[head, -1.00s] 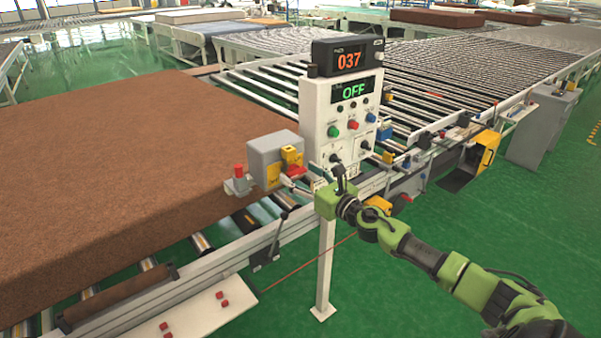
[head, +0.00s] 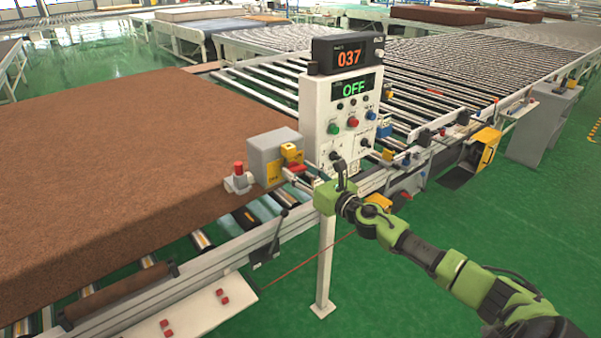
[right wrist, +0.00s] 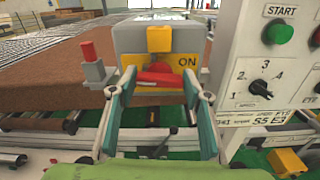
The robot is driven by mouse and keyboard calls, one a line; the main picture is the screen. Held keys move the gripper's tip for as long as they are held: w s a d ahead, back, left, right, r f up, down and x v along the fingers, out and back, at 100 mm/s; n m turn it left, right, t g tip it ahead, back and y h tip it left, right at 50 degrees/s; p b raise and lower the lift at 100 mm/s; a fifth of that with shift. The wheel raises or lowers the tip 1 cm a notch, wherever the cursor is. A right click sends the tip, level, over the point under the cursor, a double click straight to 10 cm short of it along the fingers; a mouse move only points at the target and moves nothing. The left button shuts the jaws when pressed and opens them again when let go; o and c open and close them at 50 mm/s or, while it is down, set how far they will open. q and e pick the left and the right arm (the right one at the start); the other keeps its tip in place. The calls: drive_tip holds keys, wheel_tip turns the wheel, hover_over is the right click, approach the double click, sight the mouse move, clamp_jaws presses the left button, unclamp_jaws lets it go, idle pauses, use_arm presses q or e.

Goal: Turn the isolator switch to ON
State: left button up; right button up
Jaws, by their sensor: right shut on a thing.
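The isolator switch is a grey box (head: 272,152) with a yellow front plate, left of the white control panel. In the right wrist view the box (right wrist: 130,38) carries a yellow block (right wrist: 160,39) and the word ON at the plate's right. Its red handle (right wrist: 158,78) lies nearly level below the yellow block. My right gripper (head: 297,172) is at the box front, shut on the red handle, with a finger at each end in the right wrist view (right wrist: 159,82). The panel display (head: 353,89) reads OFF. My left gripper is not in view.
The white control panel (head: 320,125) stands close to the right of the box. A red button (head: 238,169) sits on a grey mount at the box's left. A brown mattress (head: 110,150) lies on the rollers at left. Green floor is open at right.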

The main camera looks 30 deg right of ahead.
drive_tip(key=m, duration=0.8)
drive_tip(key=shift+d+m+p, duration=0.15)
drive_tip(key=shift+m+p, duration=0.2)
drive_tip(key=shift+m, duration=0.05)
drive_tip(key=m+p, duration=0.1)
drive_tip(key=m, duration=0.3)
drive_tip(key=shift+m+p, duration=0.35)
drive_tip(key=shift+m, duration=1.65)
drive_tip(key=shift+f, duration=0.1)
drive_tip(key=o, duration=1.1)
